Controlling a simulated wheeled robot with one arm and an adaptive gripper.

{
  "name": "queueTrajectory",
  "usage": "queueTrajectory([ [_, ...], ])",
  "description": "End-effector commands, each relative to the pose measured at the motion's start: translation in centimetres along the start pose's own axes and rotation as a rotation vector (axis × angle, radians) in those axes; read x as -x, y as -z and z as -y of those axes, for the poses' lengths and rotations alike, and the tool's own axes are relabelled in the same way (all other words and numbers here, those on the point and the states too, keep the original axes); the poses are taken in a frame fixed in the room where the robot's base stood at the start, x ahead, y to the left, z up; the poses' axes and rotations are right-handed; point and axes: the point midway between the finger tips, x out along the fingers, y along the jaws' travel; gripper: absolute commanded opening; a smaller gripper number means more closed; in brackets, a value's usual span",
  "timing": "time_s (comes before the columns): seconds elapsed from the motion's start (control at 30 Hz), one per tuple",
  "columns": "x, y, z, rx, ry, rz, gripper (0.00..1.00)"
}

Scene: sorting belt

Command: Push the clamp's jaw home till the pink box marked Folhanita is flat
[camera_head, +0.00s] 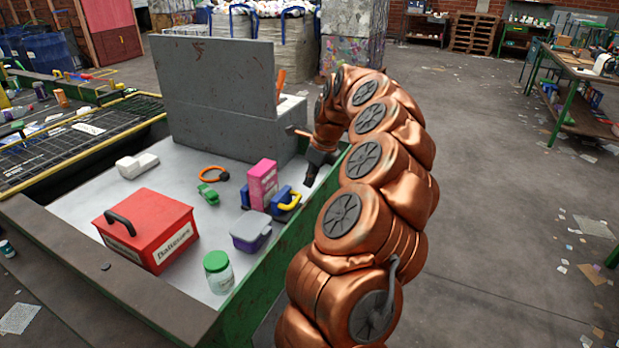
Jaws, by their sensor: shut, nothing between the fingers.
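The pink box (263,180) stands upright on the pale work surface and looks uncrushed; its lettering is too small to read surely. The clamp (281,203) is blue with a yellow handle at its right. One blue part shows at the box's left and another at its right; the box's lower part sits between them. I cannot tell whether both jaws touch the box. My gripper (309,179) is shut and empty, pointing down, right of and a little behind the clamp, apart from it near the right wall.
A grey-lidded purple tub (251,231), a green-lidded jar (218,272) and a red case (147,229) stand in front and left. A green clip (208,194) and an orange loop (213,173) lie left. A grey panel (221,95) rises behind; a green rim (262,258) borders the right.

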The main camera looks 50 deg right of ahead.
Motion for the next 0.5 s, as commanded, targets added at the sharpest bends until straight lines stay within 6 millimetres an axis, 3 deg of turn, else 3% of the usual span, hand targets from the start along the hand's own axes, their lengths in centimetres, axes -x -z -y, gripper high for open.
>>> queueTrajectory([
  [0.3, -5.1, 0.0, -0.2, 0.002, -0.005, -0.002, 0.0],
  [0.5, -7.0, 0.0, -0.2, 0.004, -0.005, -0.004, 0.0],
])
